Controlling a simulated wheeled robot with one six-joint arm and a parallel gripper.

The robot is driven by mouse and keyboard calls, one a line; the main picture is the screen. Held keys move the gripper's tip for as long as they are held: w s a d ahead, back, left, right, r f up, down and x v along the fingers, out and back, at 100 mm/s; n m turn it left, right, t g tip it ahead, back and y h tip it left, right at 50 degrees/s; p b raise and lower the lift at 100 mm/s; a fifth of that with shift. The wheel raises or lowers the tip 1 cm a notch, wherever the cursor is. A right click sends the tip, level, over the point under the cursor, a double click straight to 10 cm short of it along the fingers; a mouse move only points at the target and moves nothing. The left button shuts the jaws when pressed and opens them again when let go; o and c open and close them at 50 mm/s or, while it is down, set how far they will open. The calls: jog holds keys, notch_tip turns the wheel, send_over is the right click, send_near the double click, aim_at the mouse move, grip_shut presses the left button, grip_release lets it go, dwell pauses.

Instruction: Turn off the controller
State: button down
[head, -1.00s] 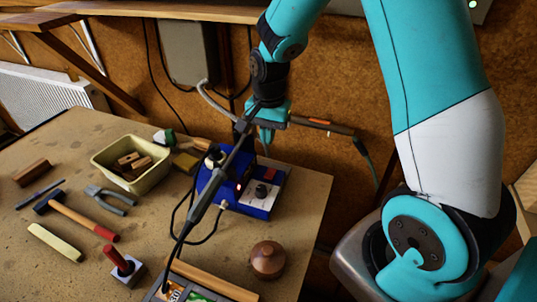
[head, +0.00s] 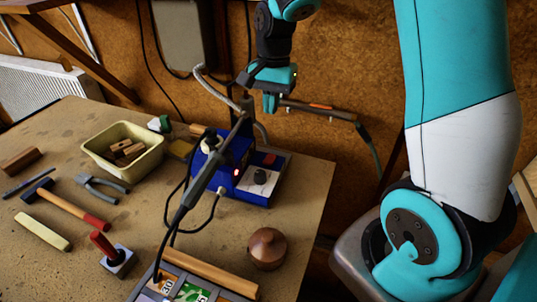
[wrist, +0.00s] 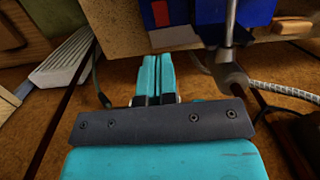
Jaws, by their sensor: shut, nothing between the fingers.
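The controller (head: 226,172) is a blue box on the bench near its back right edge. A small red light (head: 236,173) glows on its front. I cannot tell the switch's position. My gripper (head: 270,108) is shut and empty, above and behind the controller, apart from it. In the wrist view the shut teal fingers (wrist: 155,75) point toward the bench edge, with the red switch (wrist: 160,13) and the blue controller (wrist: 250,12) at the top.
A grey jointed stand arm (head: 228,150) with cables crosses in front of the controller. A soldering iron (head: 318,109) sits on the back wall behind my gripper. A cream bin (head: 95,157), hammer (head: 78,212), pliers (head: 101,187) and round wooden knob (head: 267,249) lie on the bench.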

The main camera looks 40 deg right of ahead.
aim_at(268, 161)
dwell(0.3)
jog(key=f+p, duration=0.1)
jog(key=f, duration=0.3)
jog(key=a+f+p, duration=0.1)
jog(key=f, duration=0.4)
jog(key=s+f+p, duration=0.1)
jog(key=f, duration=0.3)
jog(key=shift+a+f, duration=0.15)
jog(key=shift+f, duration=0.25)
jog(key=shift+f, duration=0.1)
